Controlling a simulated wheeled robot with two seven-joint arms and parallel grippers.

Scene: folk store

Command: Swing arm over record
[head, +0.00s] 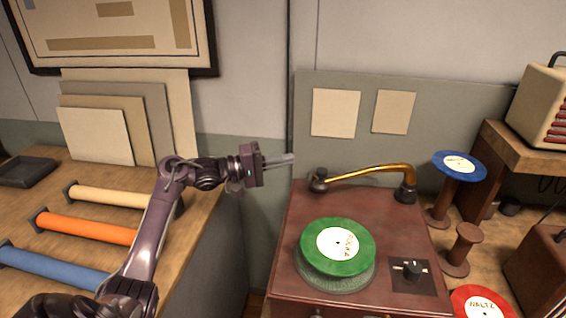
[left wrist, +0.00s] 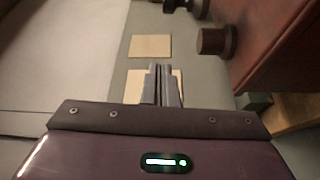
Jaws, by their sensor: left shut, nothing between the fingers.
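A brass tone arm (head: 370,171) lies along the back of the brown record player (head: 285,260). Its dark pivot is at the right and its dark round head (head: 319,180) at the back left, clear of the record. A green record (head: 357,258) with a white label sits on the turntable at the front. My left gripper (head: 291,159) is shut and empty, pointing right, a little left of and above the tone arm's head, apart from it. In the left wrist view its closed fingers (left wrist: 161,70) show, with the player's dark wood (left wrist: 275,40) at upper right. My right gripper is out of view.
A black knob (head: 413,268) sits at the player's front right. A blue record (head: 459,164) rests on a spool stand at the right, and a red record (head: 480,303) lies below. Rolls of coloured paper (head: 87,228) lie on the left table. Pale cards (head: 335,112) hang behind.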

